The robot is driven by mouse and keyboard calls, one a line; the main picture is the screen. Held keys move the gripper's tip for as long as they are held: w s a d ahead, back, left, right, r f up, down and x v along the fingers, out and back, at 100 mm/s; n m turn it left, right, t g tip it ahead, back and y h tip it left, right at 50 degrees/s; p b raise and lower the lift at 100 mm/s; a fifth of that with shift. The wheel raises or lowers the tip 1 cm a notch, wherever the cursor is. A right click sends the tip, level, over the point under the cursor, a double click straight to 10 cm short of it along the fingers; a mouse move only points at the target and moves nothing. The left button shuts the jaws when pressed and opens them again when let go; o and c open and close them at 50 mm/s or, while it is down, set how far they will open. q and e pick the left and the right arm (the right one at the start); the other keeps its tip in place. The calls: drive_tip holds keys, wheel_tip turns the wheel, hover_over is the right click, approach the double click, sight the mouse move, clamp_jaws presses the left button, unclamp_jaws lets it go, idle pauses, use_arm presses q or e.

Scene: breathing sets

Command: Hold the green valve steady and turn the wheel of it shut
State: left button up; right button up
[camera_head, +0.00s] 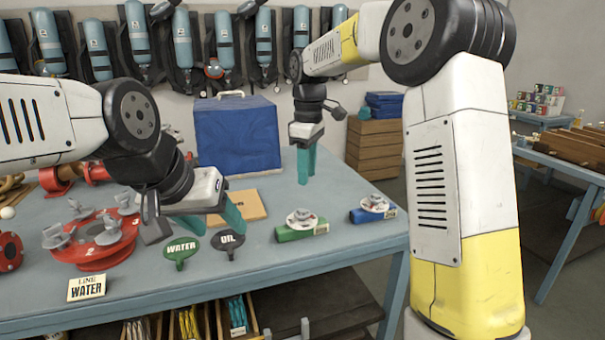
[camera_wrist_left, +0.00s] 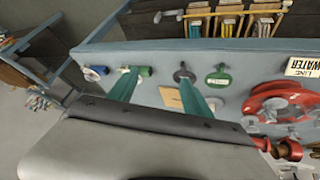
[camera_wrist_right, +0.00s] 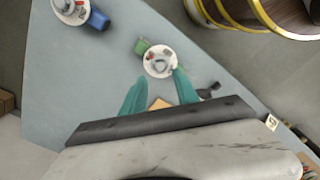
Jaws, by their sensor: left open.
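The green valve (camera_head: 298,234) lies near the table's front edge, with a pale round disc and a grey wheel on top. My left gripper (camera_head: 213,218) is open, low over the table to the left of the valve; its teal fingers are apart and hold nothing. In the left wrist view, the green valve (camera_wrist_left: 145,71) shows near a fingertip. My right gripper (camera_head: 306,178) is open and empty above the table, behind the valve. In the right wrist view, the green valve (camera_wrist_right: 143,46) and its disc show just beyond the parted fingertips.
A blue valve (camera_head: 364,217) lies to the right. Green WATER (camera_head: 181,249) and black OIL (camera_head: 228,241) tags lie to the left, near a red manifold (camera_head: 95,252) and a LINE WATER card (camera_head: 87,288). A blue case (camera_head: 237,135) stands behind.

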use_arm(q)
drive_tip(key=n+g+h, duration=0.1)
drive_tip(key=n+h, duration=0.9)
drive_tip(key=n, duration=1.3)
approach(302, 228)
drive_tip(key=w+d+f, duration=0.2)
drive_tip(key=w, duration=0.1)
drive_tip(key=shift+f, duration=0.25)
drive_tip(key=shift+x, duration=3.8)
use_arm(e)
drive_tip(key=shift+w+a+f+n, duration=0.4)
drive_tip(key=shift+w+a+f, duration=0.1)
drive_tip(key=shift+a+f, duration=0.1)
